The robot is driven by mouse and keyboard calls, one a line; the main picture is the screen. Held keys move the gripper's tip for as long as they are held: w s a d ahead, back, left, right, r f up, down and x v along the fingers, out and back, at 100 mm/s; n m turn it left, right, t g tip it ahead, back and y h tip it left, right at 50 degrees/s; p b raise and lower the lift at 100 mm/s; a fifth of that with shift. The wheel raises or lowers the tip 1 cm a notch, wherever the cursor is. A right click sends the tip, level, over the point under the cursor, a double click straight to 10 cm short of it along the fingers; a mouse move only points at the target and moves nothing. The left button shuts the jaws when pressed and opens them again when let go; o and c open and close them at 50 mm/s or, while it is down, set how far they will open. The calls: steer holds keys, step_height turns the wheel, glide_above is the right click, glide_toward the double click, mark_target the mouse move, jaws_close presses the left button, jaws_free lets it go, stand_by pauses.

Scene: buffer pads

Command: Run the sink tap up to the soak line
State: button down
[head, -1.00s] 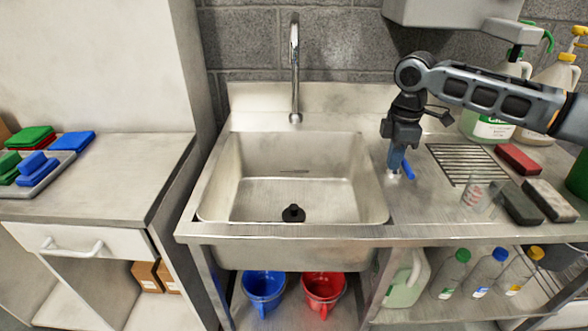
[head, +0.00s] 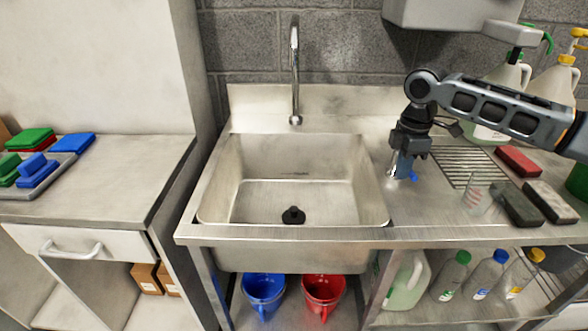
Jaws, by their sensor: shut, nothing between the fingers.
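The steel sink basin (head: 250,160) is in the middle of the head view, with a black plug-like piece (head: 293,215) on its floor. The chrome tap spout (head: 295,75) hangs over the basin's back edge, and no stream shows below it. A thin dark mark (head: 293,175) crosses the far part of the basin; I cannot tell whether it is the soak line. No water surface is clear. A blue lever (head: 413,177) on a short metal base sits on the counter right of the basin. My gripper (head: 401,172) is shut and empty, pointing down beside the lever, partly hiding it; contact is unclear.
A drain grille (head: 465,165), a clear cup (head: 476,196) and several scrub pads (head: 545,200) lie right of my gripper. Large jugs (head: 560,80) stand behind. A blue bucket (head: 263,290) and a red bucket (head: 322,290) are under the sink. A tray of pads (head: 60,170) is left.

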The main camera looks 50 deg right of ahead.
steer(key=shift+s+d, duration=0.7)
steer(key=shift+s, duration=0.25)
steer(key=shift+d, duration=0.1)
steer(key=shift+s+d, duration=0.7)
steer(key=shift+d, duration=0.2)
